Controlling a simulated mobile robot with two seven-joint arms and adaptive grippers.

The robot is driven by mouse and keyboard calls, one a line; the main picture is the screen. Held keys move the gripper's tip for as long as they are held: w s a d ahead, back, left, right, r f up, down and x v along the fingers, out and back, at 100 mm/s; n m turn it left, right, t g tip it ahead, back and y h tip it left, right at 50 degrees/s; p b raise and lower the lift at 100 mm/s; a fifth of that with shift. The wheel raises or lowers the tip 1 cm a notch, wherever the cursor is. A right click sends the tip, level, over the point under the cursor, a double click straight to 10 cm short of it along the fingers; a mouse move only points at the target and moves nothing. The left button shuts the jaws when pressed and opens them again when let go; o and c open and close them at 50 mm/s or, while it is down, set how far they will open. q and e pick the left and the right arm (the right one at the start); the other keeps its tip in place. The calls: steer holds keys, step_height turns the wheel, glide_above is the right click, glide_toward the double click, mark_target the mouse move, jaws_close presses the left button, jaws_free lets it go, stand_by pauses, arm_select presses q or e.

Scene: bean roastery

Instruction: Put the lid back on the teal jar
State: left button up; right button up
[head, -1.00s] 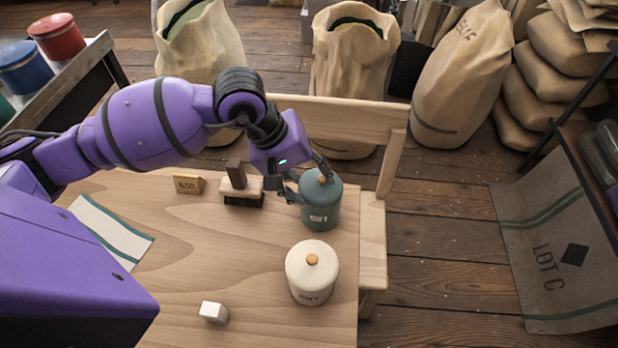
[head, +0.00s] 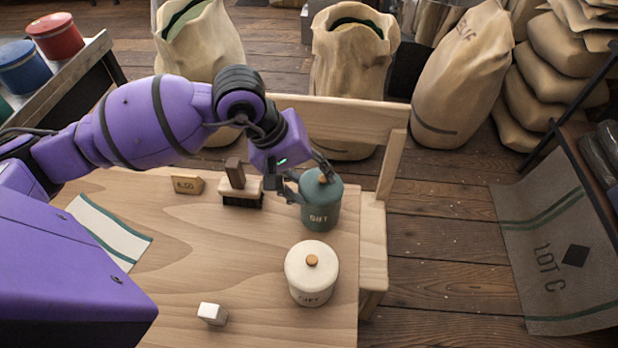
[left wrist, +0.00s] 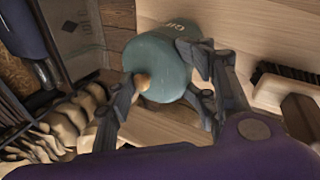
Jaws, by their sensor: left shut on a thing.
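The teal jar (head: 320,212) stands upright at the right edge of the wooden table. Its teal lid (head: 318,186), with a small wooden knob, is on top of the jar. In the left wrist view the lid (left wrist: 163,75) and the jar look in line; I cannot tell if the lid is fully seated. My left gripper (head: 308,184) is shut on the lid, one finger by the knob on the far side and the other at the left side. The fingers also show around the lid in the left wrist view (left wrist: 165,84). My right gripper is not in view.
A cream jar with its lid on (head: 312,275) stands just in front. A brush (head: 241,190), a small wooden sign (head: 188,184), a white block (head: 213,313) and a striped cloth (head: 110,232) lie on the table. The table's middle is clear.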

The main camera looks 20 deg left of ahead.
arm_select(q)
steer(key=o, duration=1.3)
steer(key=shift+s+f, duration=0.2)
steer(key=shift+f, duration=0.25)
steer(key=o, duration=0.4)
steer(key=shift+w+d, duration=0.1)
steer(key=shift+w, duration=0.2)
steer(key=shift+r, duration=0.15)
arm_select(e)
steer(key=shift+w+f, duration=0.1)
arm_select(q)
steer(key=shift+s, duration=0.1)
steer(key=o, duration=0.5)
steer(key=shift+r, duration=0.1)
steer(key=shift+r, duration=0.1)
steer(key=shift+r+p, duration=1.3)
steer(key=shift+r, duration=2.2)
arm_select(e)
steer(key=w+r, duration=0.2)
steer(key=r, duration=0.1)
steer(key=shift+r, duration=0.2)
